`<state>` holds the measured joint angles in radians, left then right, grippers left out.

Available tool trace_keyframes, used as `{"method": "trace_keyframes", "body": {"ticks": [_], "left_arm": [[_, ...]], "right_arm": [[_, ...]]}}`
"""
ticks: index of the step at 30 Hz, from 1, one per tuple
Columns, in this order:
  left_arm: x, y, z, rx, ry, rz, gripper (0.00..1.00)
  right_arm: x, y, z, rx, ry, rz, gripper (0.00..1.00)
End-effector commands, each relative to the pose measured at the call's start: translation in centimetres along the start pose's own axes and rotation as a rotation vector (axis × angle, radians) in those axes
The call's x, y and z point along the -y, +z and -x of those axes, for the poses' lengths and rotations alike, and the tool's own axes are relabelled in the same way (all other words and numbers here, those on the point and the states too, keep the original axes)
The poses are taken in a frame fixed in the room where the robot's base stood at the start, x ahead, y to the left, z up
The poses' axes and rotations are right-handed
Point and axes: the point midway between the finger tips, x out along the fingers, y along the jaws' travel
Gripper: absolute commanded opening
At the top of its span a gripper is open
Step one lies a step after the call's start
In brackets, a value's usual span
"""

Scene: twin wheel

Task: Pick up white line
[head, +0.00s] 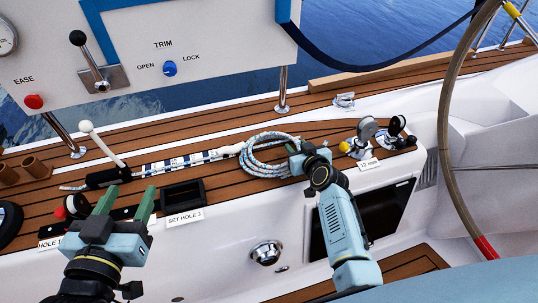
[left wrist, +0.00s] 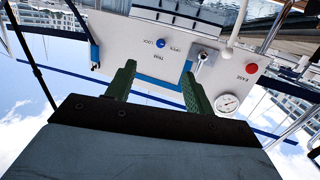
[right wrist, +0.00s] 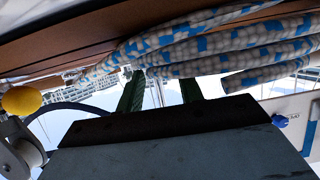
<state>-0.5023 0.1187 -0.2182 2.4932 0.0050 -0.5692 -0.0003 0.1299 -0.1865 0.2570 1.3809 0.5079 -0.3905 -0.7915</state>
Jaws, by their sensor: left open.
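The white line is a coiled white rope with blue flecks (head: 246,163), lying on the teak side deck in the middle of the head view. My right gripper (head: 308,150) is at the coil's right edge. In the right wrist view its fingers (right wrist: 162,88) are apart, with sky between them. The rope strands (right wrist: 230,42) pass across just beyond the fingertips, and I cannot tell whether they touch. My left gripper (head: 125,202) is open and empty, low left beside the deck fittings and away from the coil.
A black clutch with a white lever (head: 103,145) stands left of the coil. A black recess (head: 182,194) and a "SET HOLE 3" label (head: 185,217) lie in front. Winch-like fittings (head: 365,135) stand right. A steering wheel (head: 445,120) and a TRIM panel (head: 200,50) border the area.

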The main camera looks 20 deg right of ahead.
Motion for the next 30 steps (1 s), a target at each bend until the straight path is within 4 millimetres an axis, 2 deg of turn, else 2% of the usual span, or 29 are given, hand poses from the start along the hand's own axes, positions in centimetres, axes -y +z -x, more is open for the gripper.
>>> {"method": "trace_keyframes", "body": {"ticks": [6, 14, 23, 30], "left_arm": [[-0.4, -1.9, -0.1, -0.118, 0.01, 0.003, 0.53], [-0.4, -2.2, -0.1, -0.129, 0.011, 0.003, 0.53], [-0.4, -2.1, -0.1, -0.128, 0.011, 0.003, 0.53], [-0.4, -2.1, -0.1, -0.128, 0.01, 0.003, 0.53]], "right_arm": [[0.0, 0.0, -0.9, 0.0, 0.0, -0.001, 0.37], [0.0, 0.0, -0.9, 0.0, 0.0, -0.001, 0.37], [0.0, 0.0, -0.9, 0.0, 0.0, 0.0, 0.0], [0.0, -0.1, -0.9, -0.002, 0.0, -0.001, 0.0]]}}
